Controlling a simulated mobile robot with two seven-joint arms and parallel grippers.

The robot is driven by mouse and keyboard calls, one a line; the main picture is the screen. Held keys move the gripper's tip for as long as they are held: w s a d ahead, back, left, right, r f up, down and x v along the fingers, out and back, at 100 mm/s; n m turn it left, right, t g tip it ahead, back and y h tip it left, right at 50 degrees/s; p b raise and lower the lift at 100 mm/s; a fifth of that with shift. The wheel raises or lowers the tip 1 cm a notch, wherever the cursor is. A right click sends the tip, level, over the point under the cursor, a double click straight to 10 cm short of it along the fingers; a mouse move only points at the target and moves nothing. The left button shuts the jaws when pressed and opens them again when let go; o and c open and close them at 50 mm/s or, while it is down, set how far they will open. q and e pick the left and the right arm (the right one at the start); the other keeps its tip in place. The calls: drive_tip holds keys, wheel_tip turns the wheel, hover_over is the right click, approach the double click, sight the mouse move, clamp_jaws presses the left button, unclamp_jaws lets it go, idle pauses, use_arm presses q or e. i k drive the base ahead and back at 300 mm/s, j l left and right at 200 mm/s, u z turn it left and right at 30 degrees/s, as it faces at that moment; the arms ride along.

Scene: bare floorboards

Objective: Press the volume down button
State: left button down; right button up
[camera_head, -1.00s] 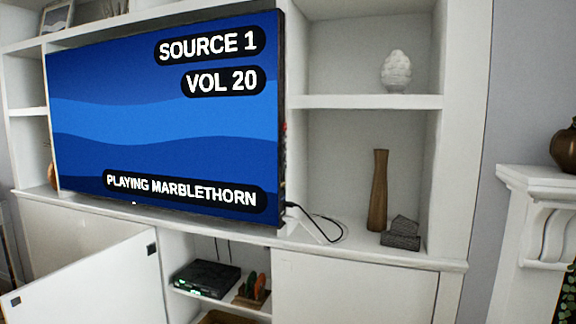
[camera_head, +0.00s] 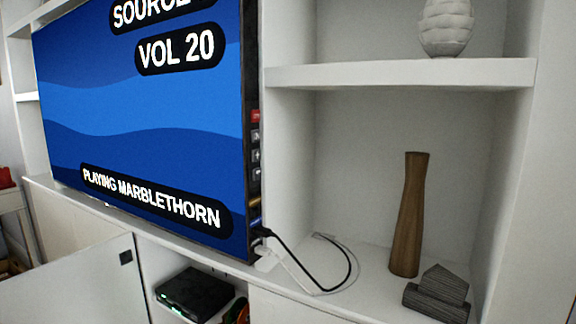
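The television (camera_head: 140,125) fills the left of the head view, with a blue wave picture on its screen. Its labels read "VOL 20" and "PLAYING MARBLETHORN"; the top label, starting "SOURCE", is cut off by the frame. A column of small buttons (camera_head: 256,147) runs down its right side edge, a red one on top and several dark ones below. Their symbols are too small to read surely, so I cannot tell which is volume down. Neither of my grippers is in view.
A black cable (camera_head: 310,285) loops from the television's lower right onto the shelf. A tall brown vase (camera_head: 409,215) and dark blocks (camera_head: 438,294) stand in the right alcove. A white ornament (camera_head: 446,27) sits above. An open cabinet door (camera_head: 85,285) and black box (camera_head: 195,292) are below.

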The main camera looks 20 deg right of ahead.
sight(257, 173)
drive_tip(key=i+l, duration=0.1)
drive_tip(key=l, duration=0.2)
drive_tip(key=i+l, duration=0.15)
drive_tip(key=l, duration=0.2)
drive_tip(key=i+l, duration=0.1)
drive_tip(key=l, duration=0.2)
drive_tip(key=i+l, duration=0.1)
drive_tip(key=l, duration=0.25)
drive_tip(key=u, duration=0.05)
